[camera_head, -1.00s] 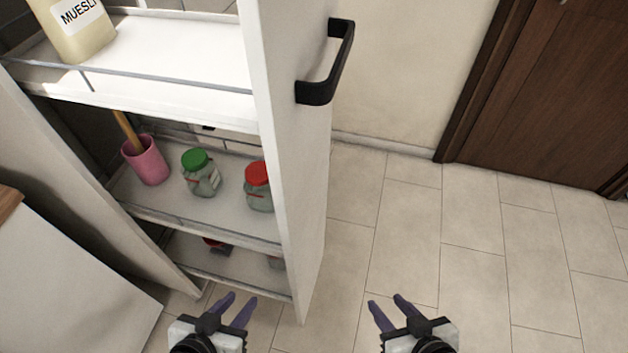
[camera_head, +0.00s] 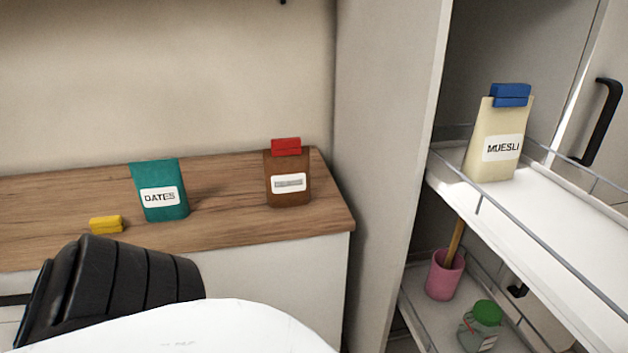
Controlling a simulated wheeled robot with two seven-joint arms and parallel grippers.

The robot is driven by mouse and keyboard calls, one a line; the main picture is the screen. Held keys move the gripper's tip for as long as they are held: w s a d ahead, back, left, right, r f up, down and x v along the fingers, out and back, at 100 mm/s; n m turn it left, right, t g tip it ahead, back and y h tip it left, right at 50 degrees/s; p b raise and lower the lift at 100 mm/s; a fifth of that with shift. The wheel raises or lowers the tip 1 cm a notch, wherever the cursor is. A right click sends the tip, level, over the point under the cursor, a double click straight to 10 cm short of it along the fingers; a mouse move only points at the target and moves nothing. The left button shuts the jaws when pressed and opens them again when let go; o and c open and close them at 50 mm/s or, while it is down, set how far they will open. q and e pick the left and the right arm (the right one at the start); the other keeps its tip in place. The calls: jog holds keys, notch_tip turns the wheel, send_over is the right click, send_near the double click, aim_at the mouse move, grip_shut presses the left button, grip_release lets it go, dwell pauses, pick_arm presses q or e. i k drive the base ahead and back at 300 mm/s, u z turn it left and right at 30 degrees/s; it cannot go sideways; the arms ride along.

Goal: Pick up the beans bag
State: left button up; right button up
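No bag with a readable beans label shows. A brown bag (camera_head: 288,178) with a red clip (camera_head: 286,147) on top stands upright near the right end of the wooden counter; its label is too small to read. A teal bag labelled DATES (camera_head: 160,191) stands to its left, with no clip on it. A yellow clip (camera_head: 106,224) lies on the counter by the teal bag. A cream MUESLI bag (camera_head: 497,139) with a blue clip (camera_head: 511,95) stands on the upper pull-out shelf. Neither of my grippers is in view.
The counter (camera_head: 235,215) is otherwise clear. A tall cabinet side (camera_head: 385,130) separates it from the pull-out shelves (camera_head: 545,230). A pink cup (camera_head: 445,274) and a green-lidded jar (camera_head: 482,323) are on the lower shelf. Parts of my own body cover the lower left.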

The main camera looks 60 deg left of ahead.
aim_at(288, 178)
jog(key=k, duration=0.95)
jog(key=z, duration=1)
jog(key=i, duration=0.9)
jog(key=u, duration=3.1)
jog(key=i, duration=0.5)
jog(key=u, duration=0.05)
jog(key=k, duration=0.5)
jog(key=u, duration=0.9)
jog(key=i, duration=0.8)
jog(key=z, duration=1.65)
